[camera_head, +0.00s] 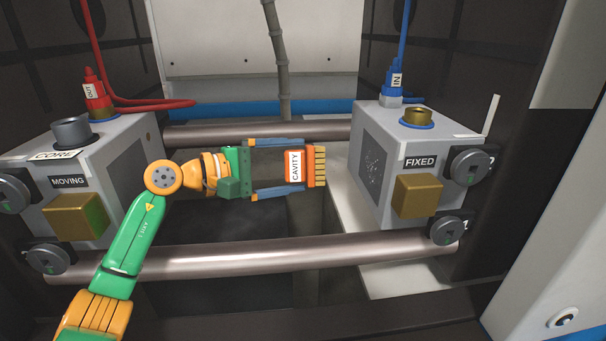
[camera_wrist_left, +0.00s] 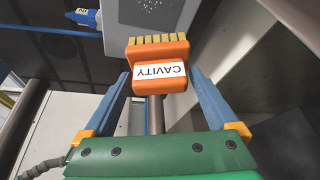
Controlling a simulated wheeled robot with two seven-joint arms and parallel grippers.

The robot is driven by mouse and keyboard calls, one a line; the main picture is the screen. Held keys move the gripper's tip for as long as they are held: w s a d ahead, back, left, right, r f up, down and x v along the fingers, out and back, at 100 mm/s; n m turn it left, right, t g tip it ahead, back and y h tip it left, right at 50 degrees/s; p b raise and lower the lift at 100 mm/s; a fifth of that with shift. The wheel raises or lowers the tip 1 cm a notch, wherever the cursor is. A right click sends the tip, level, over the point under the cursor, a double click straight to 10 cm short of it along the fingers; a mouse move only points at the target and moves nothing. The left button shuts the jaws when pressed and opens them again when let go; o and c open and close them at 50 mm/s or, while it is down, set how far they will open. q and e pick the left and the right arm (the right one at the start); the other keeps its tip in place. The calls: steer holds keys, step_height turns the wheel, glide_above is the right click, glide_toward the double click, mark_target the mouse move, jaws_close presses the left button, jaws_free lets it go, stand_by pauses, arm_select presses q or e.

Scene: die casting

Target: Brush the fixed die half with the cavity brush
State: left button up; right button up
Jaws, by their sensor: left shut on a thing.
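The cavity brush (camera_head: 306,166) is an orange block with a white CAVITY label and tan bristles; it also shows in the left wrist view (camera_wrist_left: 160,70). My left gripper (camera_head: 303,165) is shut on it, one blue finger on each side. The bristles point right, towards the fixed die half (camera_head: 408,145), with a visible gap between them. The fixed die half is a grey block with a FIXED label and a dark speckled patch on its left-hand face. It shows partly in the left wrist view (camera_wrist_left: 150,20), beyond the bristles. My right gripper is in neither view.
The moving die half (camera_head: 100,170) stands at left, behind my left arm. A rear tie bar (camera_head: 230,133) and a front tie bar (camera_head: 300,254) span the opening. A red OUT hose (camera_head: 98,95) and a blue IN hose (camera_head: 393,80) rise above the dies. A grey hose (camera_head: 280,70) hangs behind.

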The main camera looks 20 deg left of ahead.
mark_target(315, 163)
arm_select(q)
steer(key=shift+w+a+r, duration=0.1)
steer(key=shift+w+a, duration=0.1)
steer(key=shift+w, duration=0.05)
steer(key=shift+s+d+r, duration=0.15)
steer(key=shift+s+r, duration=0.05)
steer(key=shift+r, duration=0.05)
steer(key=shift+s+d+r+t+p, duration=0.15)
steer(key=shift+d+r+p, duration=0.15)
steer(key=shift+d, duration=0.25)
steer(key=shift+s+d+r+t+p, duration=0.1)
steer(key=shift+d+r+t+p, duration=0.05)
steer(key=shift+d+p, duration=0.3)
steer(key=d, duration=0.1)
steer(key=w+d+p, duration=0.1)
steer(key=d, duration=0.1)
steer(key=shift+w+f, duration=0.25)
steer(key=shift+w, duration=0.15)
steer(key=shift+w+d+f+p, duration=0.1)
steer(key=shift+w+d+p, duration=0.05)
steer(key=shift+d+p, duration=0.2)
steer(key=shift+w+d, duration=0.3)
steer(key=shift+d, duration=0.6)
